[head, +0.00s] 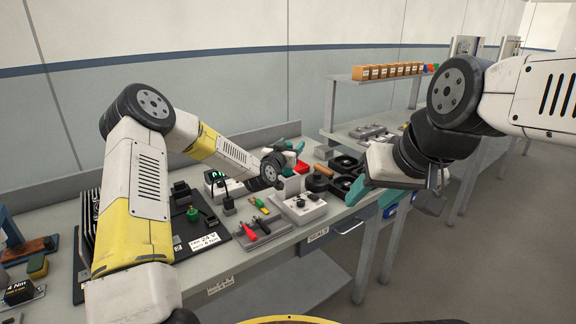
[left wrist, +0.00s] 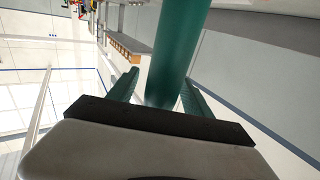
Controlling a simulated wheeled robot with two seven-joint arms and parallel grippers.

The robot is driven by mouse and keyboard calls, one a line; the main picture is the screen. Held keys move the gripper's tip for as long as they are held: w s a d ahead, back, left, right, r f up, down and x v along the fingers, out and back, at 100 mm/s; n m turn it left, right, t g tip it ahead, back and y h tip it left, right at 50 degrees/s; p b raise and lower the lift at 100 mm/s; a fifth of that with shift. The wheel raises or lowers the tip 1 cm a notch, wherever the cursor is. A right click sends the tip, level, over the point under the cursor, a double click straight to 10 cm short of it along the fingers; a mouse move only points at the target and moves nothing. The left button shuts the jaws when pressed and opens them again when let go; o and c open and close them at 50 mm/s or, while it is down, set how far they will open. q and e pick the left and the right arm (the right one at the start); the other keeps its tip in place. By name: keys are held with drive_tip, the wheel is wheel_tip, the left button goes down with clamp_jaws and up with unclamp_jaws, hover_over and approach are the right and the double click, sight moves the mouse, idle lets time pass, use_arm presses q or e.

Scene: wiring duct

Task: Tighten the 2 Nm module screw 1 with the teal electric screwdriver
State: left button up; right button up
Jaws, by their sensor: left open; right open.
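My left gripper (head: 290,158) is over the back of the bench, with its teal fingers apart. In the left wrist view a thick teal cylinder (left wrist: 180,45), which looks like the teal electric screwdriver, stands between the open fingers (left wrist: 160,95); I cannot tell whether they touch it. In the head view the arm and fingers hide most of that spot. My right gripper (head: 378,178) is open and empty, in front of the bench's right part. A dark board (head: 185,235) with modules lies behind my left forearm. I cannot make out the 2 Nm module or screw 1.
A grey box with knobs (head: 300,207) stands mid-bench. Red and green hand tools (head: 257,222) lie left of it. Black round parts (head: 345,162) sit in trays to the right. A raised shelf (head: 375,78) carries orange boxes. A "4 Nm" block (head: 20,291) is at far left.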

use_arm(q)
drive_tip(key=shift+c, duration=0.2)
clamp_jaws()
idle(1.1)
